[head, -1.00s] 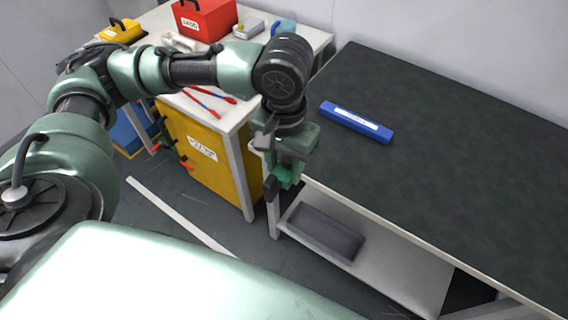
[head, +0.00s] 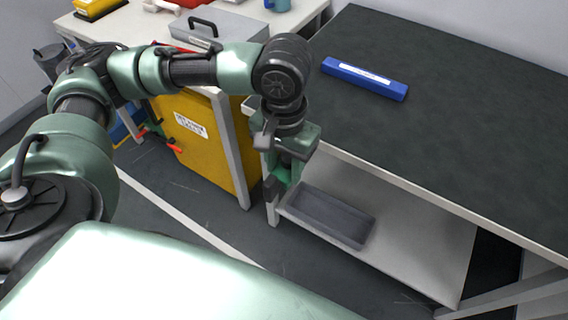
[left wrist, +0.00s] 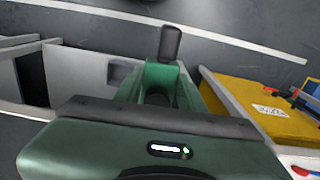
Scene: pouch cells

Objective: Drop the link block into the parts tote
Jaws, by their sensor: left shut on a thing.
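My left gripper (head: 277,179) points down in the head view, beside the left end of the dark-topped bench. It is shut on a small dark piece, the link block (head: 270,188), which hangs below its green jaws. In the left wrist view the dark link block (left wrist: 171,43) sticks out past the green jaws of the left gripper (left wrist: 161,76). The parts tote seems to be the open grey tray (head: 352,240) on the bench's lower shelf, right of and below the gripper. It looks empty. My right gripper is not in view.
The bench top (head: 440,130) is mostly clear, with a blue labelled bar (head: 365,78) near its left end. A yellow cabinet (head: 205,145) stands left of the gripper, under a pale table with a grey case (head: 225,30). The lower shelf (head: 420,250) is bare right of the tray.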

